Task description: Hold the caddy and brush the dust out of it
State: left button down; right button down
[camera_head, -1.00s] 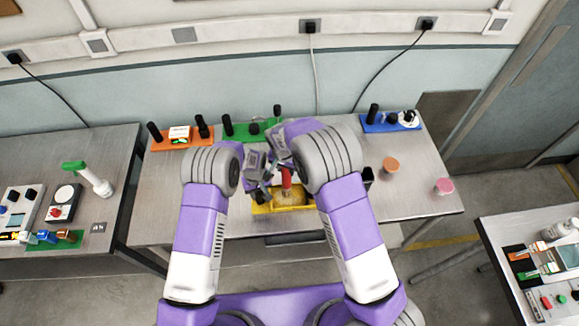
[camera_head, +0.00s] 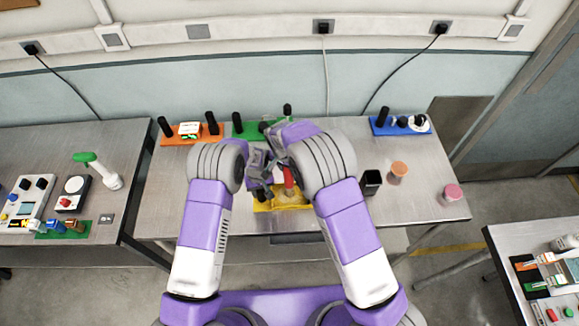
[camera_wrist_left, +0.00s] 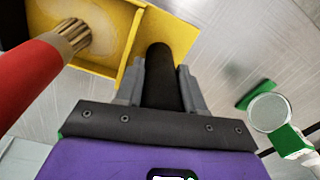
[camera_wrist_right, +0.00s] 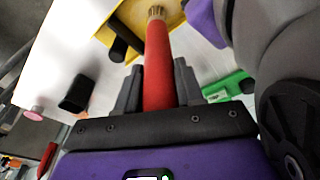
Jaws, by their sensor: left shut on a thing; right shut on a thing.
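The yellow caddy (camera_head: 265,206) is at the front middle of the table, partly hidden by my arms. My left gripper (camera_wrist_left: 160,82) is shut on a black handle (camera_wrist_left: 161,62) of the caddy. Pale dust (camera_wrist_left: 105,28) covers part of the caddy's floor in the left wrist view. My right gripper (camera_wrist_right: 158,88) is shut on the red handle of the brush (camera_wrist_right: 158,62). The brush's tan bristles (camera_wrist_left: 72,35) point into the caddy, over or on the dust; contact is unclear. Another black handle (camera_wrist_right: 120,48) shows on the caddy in the right wrist view.
A black cup (camera_head: 371,183), an orange jar (camera_head: 398,170) and a pink jar (camera_head: 452,192) stand to the right. Orange (camera_head: 165,135), green (camera_head: 246,129) and blue (camera_head: 380,127) modules line the table's back. Side tables stand left and right.

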jog(key=a, duration=0.5)
jog(key=shift+s+d, duration=1)
jog(key=shift+d, duration=4.8)
jog(key=shift+a, duration=5.4)
jog(key=s+d, duration=0.1)
jog(key=d, duration=0.7)
jog(key=shift+s+d+r, duration=0.25)
jog(key=shift+s, duration=0.1)
